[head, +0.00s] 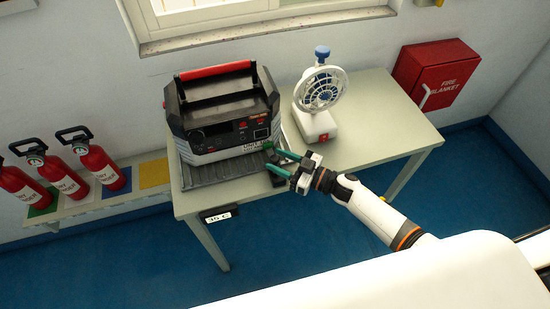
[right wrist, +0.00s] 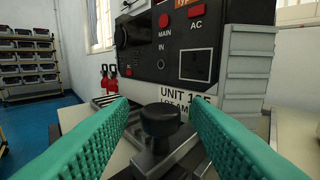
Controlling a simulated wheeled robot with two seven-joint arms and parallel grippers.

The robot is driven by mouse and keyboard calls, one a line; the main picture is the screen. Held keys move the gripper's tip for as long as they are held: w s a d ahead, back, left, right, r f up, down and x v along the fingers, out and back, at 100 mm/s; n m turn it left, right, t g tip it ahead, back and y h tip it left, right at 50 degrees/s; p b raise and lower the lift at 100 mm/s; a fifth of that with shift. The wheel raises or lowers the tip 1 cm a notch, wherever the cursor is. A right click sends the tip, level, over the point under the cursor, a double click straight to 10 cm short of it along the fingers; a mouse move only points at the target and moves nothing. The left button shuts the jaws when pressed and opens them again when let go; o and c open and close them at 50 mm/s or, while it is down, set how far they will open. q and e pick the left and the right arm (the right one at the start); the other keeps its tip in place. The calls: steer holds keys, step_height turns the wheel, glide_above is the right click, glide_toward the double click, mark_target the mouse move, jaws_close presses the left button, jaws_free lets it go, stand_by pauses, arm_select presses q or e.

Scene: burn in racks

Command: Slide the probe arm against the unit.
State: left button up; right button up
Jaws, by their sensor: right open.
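The unit (head: 222,112), a black and grey box with a red handle, stands on a dark ribbed mat (head: 215,170) on the table. In the right wrist view the unit's front panel (right wrist: 188,65) shows sockets, a dark screen and "UNIT" lettering. The probe arm (head: 270,154) is a dark piece at the unit's right front corner. Its round black knob (right wrist: 160,119) stands between my green fingers in the right wrist view. My right gripper (head: 283,157) is open, with one finger on each side of the knob. I cannot tell whether the fingers touch it. My left gripper is out of view.
A white fan (head: 318,100) with a blue knob stands right of the unit. The table's right part (head: 375,125) is clear. A red fire blanket box (head: 436,73) hangs on the wall. Several red extinguishers (head: 65,178) stand on a low shelf at left. A "35 C" label (head: 218,217) hangs at the table's front edge.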

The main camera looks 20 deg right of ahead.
steer(key=b+v, duration=0.1)
steer(key=v, duration=0.9)
steer(key=shift+s+d, duration=0.15)
steer(key=shift+d, duration=0.05)
